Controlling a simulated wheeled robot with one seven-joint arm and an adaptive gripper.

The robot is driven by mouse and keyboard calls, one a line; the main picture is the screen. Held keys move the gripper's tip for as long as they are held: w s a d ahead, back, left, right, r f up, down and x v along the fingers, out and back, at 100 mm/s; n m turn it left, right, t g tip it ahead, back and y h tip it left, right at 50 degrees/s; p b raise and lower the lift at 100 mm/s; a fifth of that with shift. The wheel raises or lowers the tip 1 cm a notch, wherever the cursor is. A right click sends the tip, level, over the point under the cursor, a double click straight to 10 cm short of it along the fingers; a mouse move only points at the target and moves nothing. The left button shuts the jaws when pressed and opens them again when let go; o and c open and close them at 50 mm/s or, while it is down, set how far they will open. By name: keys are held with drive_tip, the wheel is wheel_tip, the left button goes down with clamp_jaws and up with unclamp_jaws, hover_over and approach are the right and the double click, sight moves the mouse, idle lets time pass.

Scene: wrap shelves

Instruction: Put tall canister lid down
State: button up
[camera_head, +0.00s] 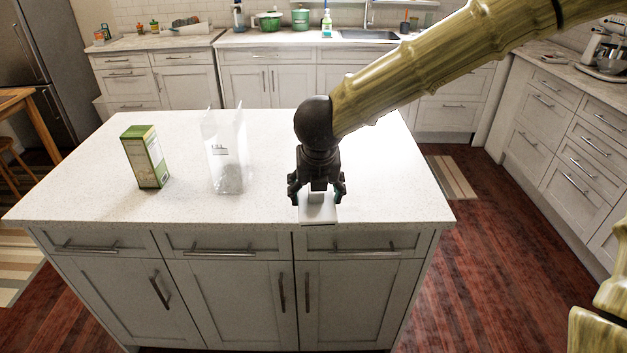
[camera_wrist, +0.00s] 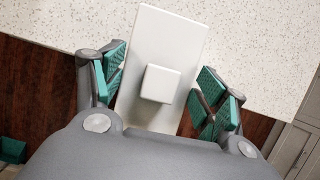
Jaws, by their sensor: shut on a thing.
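The tall canister lid (camera_head: 318,212) is a white rectangular plate with a small square knob. In the wrist view the lid (camera_wrist: 173,42) lies between the teal finger pads, its knob facing the camera. My gripper (camera_head: 318,188) points down at the front edge of the island and is shut on the lid; it also shows in the wrist view (camera_wrist: 162,88). The lid straddles the counter edge in the wrist view, and I cannot tell whether it touches the counter. A tall clear canister (camera_head: 226,160) stands upright on the island, left of my gripper, with no lid on it.
A green box (camera_head: 145,157) stands on the island countertop (camera_head: 270,135), left of the canister. The countertop is clear between the canister and my gripper, and right of my gripper. Cabinets and a sink (camera_head: 365,35) line the back wall.

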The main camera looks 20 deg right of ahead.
drive_tip(key=shift+w+d+r+m, duration=0.2)
drive_tip(key=shift+w+m, duration=0.1)
drive_tip(key=shift+w, duration=0.3)
drive_tip(key=w+d+p, duration=0.1)
drive_tip(key=w, duration=0.3)
drive_tip(key=w+d+f+p, duration=0.1)
drive_tip(key=w+d, duration=0.1)
drive_tip(key=w, duration=0.3)
drive_tip(key=w+d+p, duration=0.1)
drive_tip(key=w, duration=0.4)
drive_tip(key=shift+d+f, duration=0.15)
drive_tip(key=shift+f, duration=0.1)
drive_tip(key=shift+w+f+p, duration=0.2)
drive_tip(key=shift+f+p, duration=0.2)
drive_tip(key=shift+f, duration=1.4)
drive_tip(key=shift+f, duration=0.1)
drive_tip(key=o, duration=1)
drive_tip(key=shift+o, duration=0.2)
drive_tip(key=b+v, duration=0.1)
drive_tip(key=v, duration=1.1)
